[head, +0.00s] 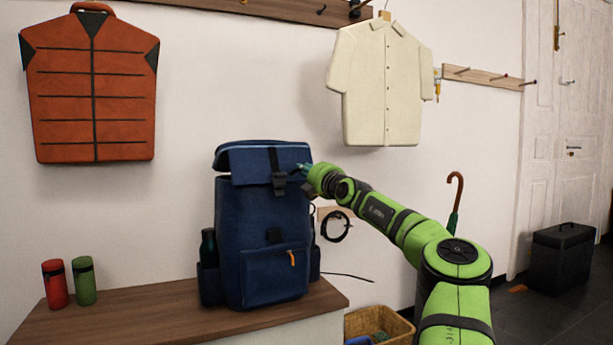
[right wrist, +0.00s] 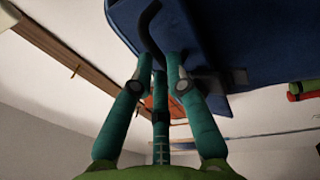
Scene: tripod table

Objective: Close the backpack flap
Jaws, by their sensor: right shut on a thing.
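The blue backpack (head: 262,225) stands upright on the wooden bench. Its flap (head: 245,165) lies over the top and hangs a short way down the front, with a black strap and buckle (head: 279,183) at its middle. My right gripper (head: 301,169) is at the flap's right front. In the right wrist view, the teal fingers (right wrist: 160,62) are closed together on a thin, dark curved strap (right wrist: 150,30) against the blue fabric (right wrist: 205,25). Exactly where that strap joins the backpack is hard to tell. My left gripper is not in view.
The bench (head: 150,318) also holds a red bottle (head: 55,284) and a green bottle (head: 84,281) at left. A dark bottle (head: 208,247) sits in the backpack's side pocket. A wicker basket (head: 380,322) stands to the right. A vest and shirt hang above.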

